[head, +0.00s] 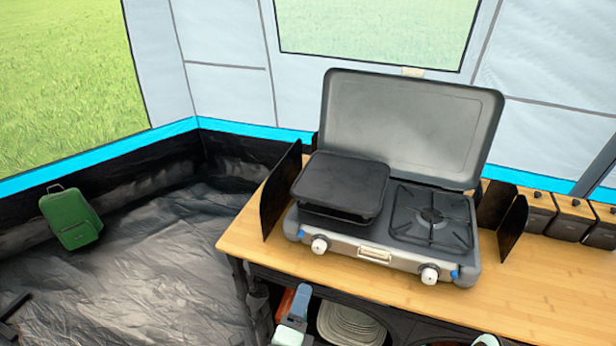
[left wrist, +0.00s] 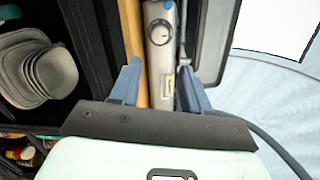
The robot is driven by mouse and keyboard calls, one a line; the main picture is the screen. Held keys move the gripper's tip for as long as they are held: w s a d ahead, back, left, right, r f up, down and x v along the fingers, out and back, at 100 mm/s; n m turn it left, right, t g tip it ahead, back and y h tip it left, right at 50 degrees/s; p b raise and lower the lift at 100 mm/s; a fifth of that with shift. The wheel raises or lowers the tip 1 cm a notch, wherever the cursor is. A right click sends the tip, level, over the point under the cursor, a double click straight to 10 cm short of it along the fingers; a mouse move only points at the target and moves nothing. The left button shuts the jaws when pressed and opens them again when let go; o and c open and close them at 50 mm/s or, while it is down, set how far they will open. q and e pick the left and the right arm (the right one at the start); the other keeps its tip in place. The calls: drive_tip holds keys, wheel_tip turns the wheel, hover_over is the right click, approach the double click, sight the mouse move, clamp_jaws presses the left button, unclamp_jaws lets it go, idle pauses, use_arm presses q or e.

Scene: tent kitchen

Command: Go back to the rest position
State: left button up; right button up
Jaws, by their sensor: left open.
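My left gripper (head: 299,303) shows at the bottom of the head view, in front of and below the front edge of the wooden table (head: 330,268). In the left wrist view my left gripper (left wrist: 161,77) has its two blue fingers apart, with nothing held between them. The front of the grey camping stove (left wrist: 160,45), with a knob and a handle, shows beyond the gap. My right gripper cannot be made out in either view.
The stove (head: 345,240) stands on the table with its lid up and a black griddle (head: 342,185) on its left side. Plates (head: 350,324) sit on the shelf below. Dark boxes (head: 572,218) stand at the right. A green case (head: 72,218) is on the open floor at left.

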use_arm(q)
drive_tip(key=s+a+f+n+g+y+p, duration=0.1)
drive_tip(key=s+a+f+n+g+p, duration=0.2)
drive_tip(key=f, duration=0.4)
drive_tip(key=a+f+n+g, duration=0.2)
drive_tip(key=f+n+g, duration=0.15)
drive_tip(key=f, duration=0.25)
drive_tip(key=s+a+f+n+g+y+p, duration=0.1)
drive_tip(key=s+a+f+n+g+p, duration=0.1)
drive_tip(key=f+n, duration=0.4)
drive_tip(key=s+a+f+n+g+p, duration=0.1)
drive_tip(key=s+f+n+g+p, duration=0.1)
drive_tip(key=s+f+n+g, duration=0.2)
drive_tip(key=s+a+f+n+g+h+p, duration=0.1)
drive_tip(key=s+f+n+g, duration=0.4)
drive_tip(key=s+n, duration=0.5)
drive_tip(key=s+f+p, duration=0.1)
drive_tip(key=s+f, duration=0.1)
drive_tip(key=s, duration=0.3)
drive_tip(key=shift+s+n+p, duration=0.25)
drive_tip(key=shift+n+p, duration=0.05)
drive_tip(key=shift+n, duration=0.05)
drive_tip(key=shift+w+g, duration=0.15)
drive_tip(key=shift+g, duration=0.1)
